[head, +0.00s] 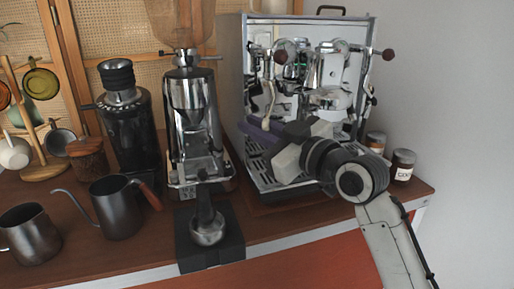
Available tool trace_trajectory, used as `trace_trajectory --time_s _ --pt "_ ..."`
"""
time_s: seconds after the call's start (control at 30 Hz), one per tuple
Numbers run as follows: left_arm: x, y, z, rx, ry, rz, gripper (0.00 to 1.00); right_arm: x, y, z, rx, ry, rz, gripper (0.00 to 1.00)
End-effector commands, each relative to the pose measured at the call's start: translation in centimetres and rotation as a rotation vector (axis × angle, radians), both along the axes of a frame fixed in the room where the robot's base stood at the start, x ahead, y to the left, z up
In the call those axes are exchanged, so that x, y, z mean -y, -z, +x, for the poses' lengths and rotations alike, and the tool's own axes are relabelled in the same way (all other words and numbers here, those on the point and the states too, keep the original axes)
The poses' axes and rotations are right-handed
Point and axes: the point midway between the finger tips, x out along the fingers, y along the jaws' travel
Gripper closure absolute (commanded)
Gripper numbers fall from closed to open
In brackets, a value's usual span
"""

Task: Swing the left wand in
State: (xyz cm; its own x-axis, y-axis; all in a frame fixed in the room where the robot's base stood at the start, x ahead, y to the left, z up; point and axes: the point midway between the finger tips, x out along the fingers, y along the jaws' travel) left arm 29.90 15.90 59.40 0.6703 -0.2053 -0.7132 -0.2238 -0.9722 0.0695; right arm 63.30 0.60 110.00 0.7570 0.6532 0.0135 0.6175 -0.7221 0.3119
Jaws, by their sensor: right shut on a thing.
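The espresso machine (312,75) stands at the back right of the cart, its chrome front facing me. Its left wand (269,88) hangs down on the left of the front, and its lower end runs to the jaws of my right gripper (262,131). The right gripper reaches in from the lower right, over the drip tray (268,179), and is shut on the left wand. The gripper body hides the wand's tip and part of the machine's lower front. My left gripper is not in view.
A chrome grinder (190,110) with a portafilter on a black mat (228,245) stands left of the machine. Further left are a black grinder (128,125), a kettle (117,210) and a pitcher (30,237). Jars (402,166) stand at the right edge.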

Motion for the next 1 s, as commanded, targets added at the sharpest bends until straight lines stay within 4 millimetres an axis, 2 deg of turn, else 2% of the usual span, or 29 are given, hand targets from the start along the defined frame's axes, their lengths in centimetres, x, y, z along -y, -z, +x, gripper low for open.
trace_trajectory --time_s 0.03,0.37,0.87,0.97,1.0 --pt "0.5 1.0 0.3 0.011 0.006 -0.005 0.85 -0.1 0.7 0.2 0.034 -0.001 0.011 1.00" --pt "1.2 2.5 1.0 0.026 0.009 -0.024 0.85 -0.4 0.4 1.2 0.157 -0.001 0.052 1.00" --pt "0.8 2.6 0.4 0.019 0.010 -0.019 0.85 -0.5 -0.1 1.4 0.180 0.000 0.063 1.00" --pt "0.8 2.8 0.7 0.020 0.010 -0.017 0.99 -0.5 -0.1 1.4 0.180 0.000 0.063 1.00" --pt "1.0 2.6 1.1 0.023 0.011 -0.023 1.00 -0.5 -0.1 1.4 0.180 0.000 0.063 1.00"
